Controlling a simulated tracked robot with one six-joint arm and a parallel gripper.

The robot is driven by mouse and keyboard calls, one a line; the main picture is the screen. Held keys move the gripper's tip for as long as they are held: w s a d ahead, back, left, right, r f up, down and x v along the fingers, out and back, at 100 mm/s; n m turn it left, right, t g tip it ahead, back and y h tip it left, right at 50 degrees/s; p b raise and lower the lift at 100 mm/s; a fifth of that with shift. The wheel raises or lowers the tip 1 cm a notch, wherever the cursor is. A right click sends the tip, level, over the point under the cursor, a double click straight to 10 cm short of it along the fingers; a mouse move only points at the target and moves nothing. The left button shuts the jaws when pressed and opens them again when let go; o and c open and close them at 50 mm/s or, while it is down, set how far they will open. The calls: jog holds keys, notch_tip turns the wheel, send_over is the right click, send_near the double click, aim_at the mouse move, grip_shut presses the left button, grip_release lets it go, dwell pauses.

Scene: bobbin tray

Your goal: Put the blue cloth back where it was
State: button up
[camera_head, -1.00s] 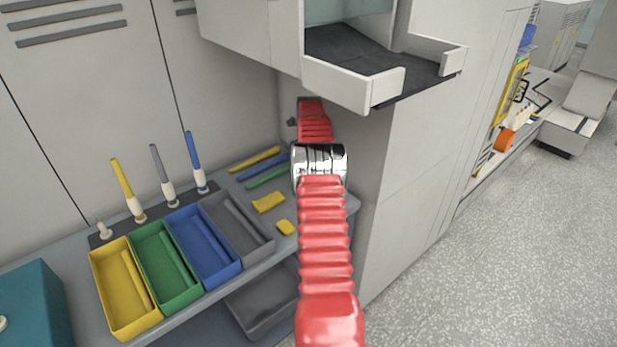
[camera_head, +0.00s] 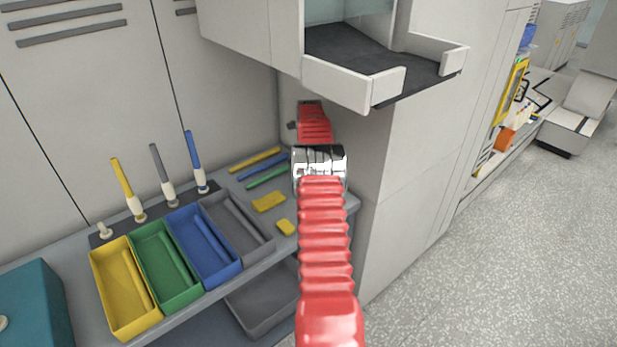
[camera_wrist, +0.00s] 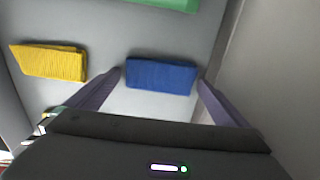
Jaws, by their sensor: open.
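The blue cloth (camera_wrist: 160,76) is a small folded piece lying on the grey shelf top in the wrist view. My gripper (camera_wrist: 158,82) is open, with one dark finger near each end of the cloth. I cannot tell whether either finger touches it. In the head view my red arm hides the gripper and the blue cloth.
A yellow cloth (camera_wrist: 50,62) lies left of the gripper, and a green piece (camera_wrist: 165,3) lies beyond. A wall stands close on the right. Trays in yellow (camera_head: 126,325), green, blue and grey stand left of my arm. A white ledge (camera_head: 340,83) overhangs.

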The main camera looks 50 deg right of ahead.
notch_tip(320, 180, up, 12)
dwell(0.6)
jog(key=shift+a+r, duration=0.1)
dwell(0.7)
